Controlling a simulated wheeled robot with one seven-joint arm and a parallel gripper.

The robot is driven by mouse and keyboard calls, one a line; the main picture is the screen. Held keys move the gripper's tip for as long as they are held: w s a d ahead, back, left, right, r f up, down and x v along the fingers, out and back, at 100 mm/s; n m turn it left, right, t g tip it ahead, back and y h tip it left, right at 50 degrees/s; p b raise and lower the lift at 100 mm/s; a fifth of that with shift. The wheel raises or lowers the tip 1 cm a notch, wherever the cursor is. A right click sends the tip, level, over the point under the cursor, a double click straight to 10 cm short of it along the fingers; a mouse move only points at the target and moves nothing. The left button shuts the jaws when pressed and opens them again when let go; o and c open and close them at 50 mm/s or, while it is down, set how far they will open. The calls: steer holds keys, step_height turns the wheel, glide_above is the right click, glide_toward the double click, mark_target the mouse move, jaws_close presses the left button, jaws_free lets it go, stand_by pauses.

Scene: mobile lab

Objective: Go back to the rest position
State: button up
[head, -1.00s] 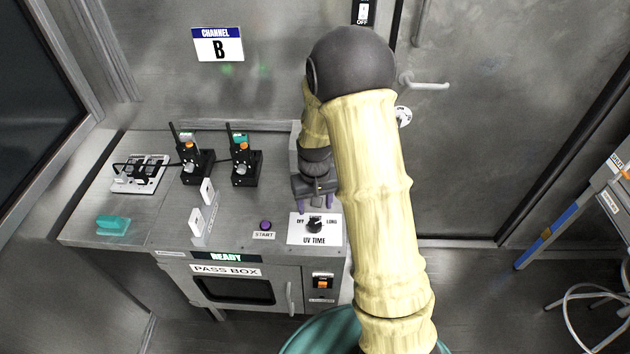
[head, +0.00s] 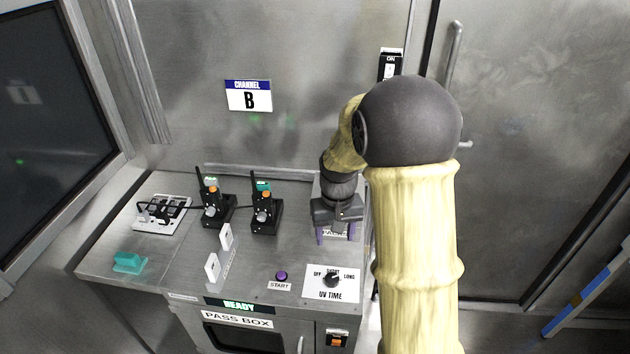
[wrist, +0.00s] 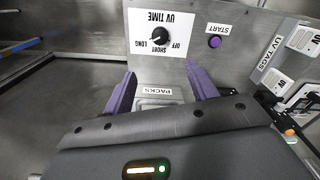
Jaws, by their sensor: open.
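My gripper (head: 337,236) is open, its two purple fingers apart with nothing between them. In the head view it hangs over the right part of the metal bench, behind the UV TIME dial (head: 332,279). In the wrist view, my gripper (wrist: 160,92) has the PACKS label (wrist: 154,92) showing between its fingers, with the UV TIME dial (wrist: 155,45) beyond. My tan arm covers the right middle of the head view and hides part of the bench's right edge.
Two black handheld radios (head: 215,203) (head: 264,212), a power strip (head: 161,214) and a teal block (head: 129,262) are on the bench. A purple START button (head: 281,276) and two white tags (head: 226,237) (head: 212,267) are nearer. The PASS BOX (head: 237,320) is at the front. A grey door handle (head: 455,50) is right.

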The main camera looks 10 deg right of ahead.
steer(key=s+r+t, duration=0.2)
steer(key=s+r, duration=0.1)
steer(key=s, duration=1.1)
steer(key=shift+s+r+t+p, duration=0.2)
steer(key=shift+s+t+p, duration=0.05)
steer(key=shift+t+p, duration=0.05)
stand_by(0.6)
